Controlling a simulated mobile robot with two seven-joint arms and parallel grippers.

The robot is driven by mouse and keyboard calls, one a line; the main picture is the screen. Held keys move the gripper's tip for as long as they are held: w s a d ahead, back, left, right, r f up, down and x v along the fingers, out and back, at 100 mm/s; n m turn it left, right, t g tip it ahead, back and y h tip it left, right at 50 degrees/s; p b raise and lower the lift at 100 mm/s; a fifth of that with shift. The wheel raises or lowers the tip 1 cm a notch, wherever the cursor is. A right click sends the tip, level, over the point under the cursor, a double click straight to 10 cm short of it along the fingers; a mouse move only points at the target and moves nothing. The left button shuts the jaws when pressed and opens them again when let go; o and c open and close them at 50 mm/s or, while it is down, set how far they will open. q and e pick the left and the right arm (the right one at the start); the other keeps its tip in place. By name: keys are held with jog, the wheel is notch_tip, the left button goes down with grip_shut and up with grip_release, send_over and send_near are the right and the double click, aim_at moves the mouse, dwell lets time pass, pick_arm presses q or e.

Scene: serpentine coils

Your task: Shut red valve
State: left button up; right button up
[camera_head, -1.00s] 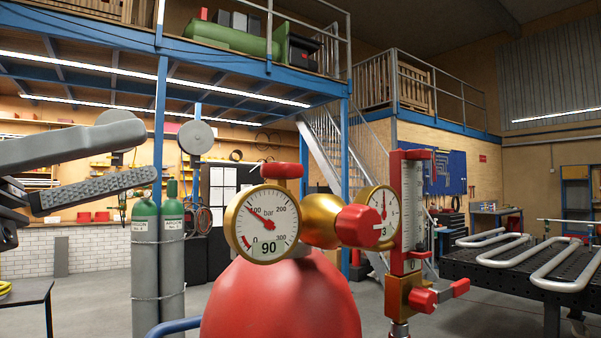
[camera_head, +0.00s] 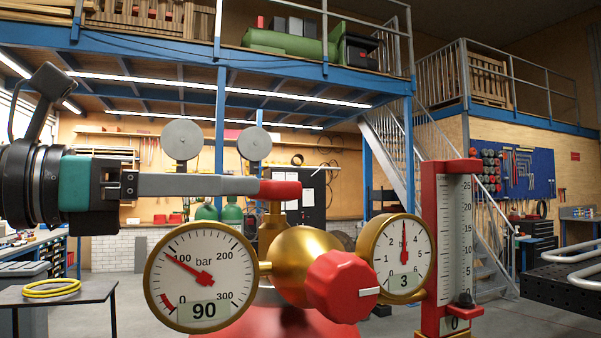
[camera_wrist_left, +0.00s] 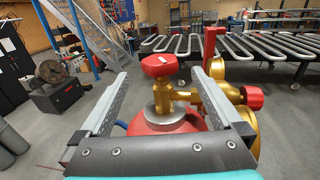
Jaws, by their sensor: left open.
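The red valve handwheel (camera_head: 280,190) sits on top of the brass cylinder valve and also shows in the left wrist view (camera_wrist_left: 160,65). My left gripper (camera_head: 254,186) reaches in from the left, level with the handwheel. In the left wrist view my left gripper (camera_wrist_left: 158,75) is open, with one finger on each side of the handwheel and visible gaps; I see no grip on it. The red cylinder (camera_wrist_left: 165,125) stands below. The brass regulator (camera_head: 302,262) carries a red knob (camera_head: 342,287). My right gripper is not in view.
Two dials, one reading 90 (camera_head: 200,277) and one reading 3 (camera_head: 397,258), flank the regulator. A red-framed flow meter (camera_head: 447,240) stands at right. A bench with serpentine coils (camera_wrist_left: 230,45) lies behind. A small table with yellow hose (camera_head: 60,290) is at left.

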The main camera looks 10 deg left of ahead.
aim_at(299, 188)
pick_arm(q)
jog(key=p+x, duration=0.3)
jog(key=x, duration=0.6)
jog(key=shift+x, duration=0.75)
jog(key=shift+c, duration=0.2)
jog(key=shift+f, duration=0.1)
jog(key=c, duration=1.3)
